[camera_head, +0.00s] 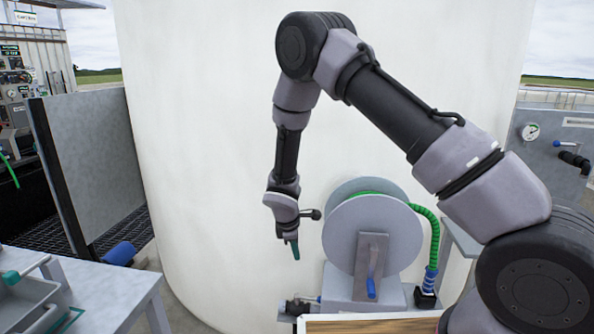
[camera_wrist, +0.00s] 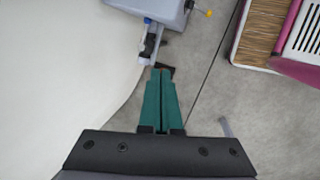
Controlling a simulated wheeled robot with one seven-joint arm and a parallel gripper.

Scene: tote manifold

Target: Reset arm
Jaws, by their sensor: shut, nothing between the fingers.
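My arm reaches up from the lower right in the head view, bends at the top and hangs down to my gripper (camera_head: 295,250). The gripper points downward in front of the large white tank (camera_head: 200,120), left of the hose reel. In the wrist view the green fingers of my gripper (camera_wrist: 160,78) lie together, with nothing held between them. Grey floor (camera_wrist: 200,80) shows beyond the fingertips.
A grey reel (camera_head: 345,235) with green hose (camera_head: 432,235) and a blue handle stands right of the gripper. A grey table (camera_head: 95,290) is at the lower left. A wooden-topped box (camera_head: 370,325) is at the bottom; a gauge panel (camera_head: 550,140) is at the right.

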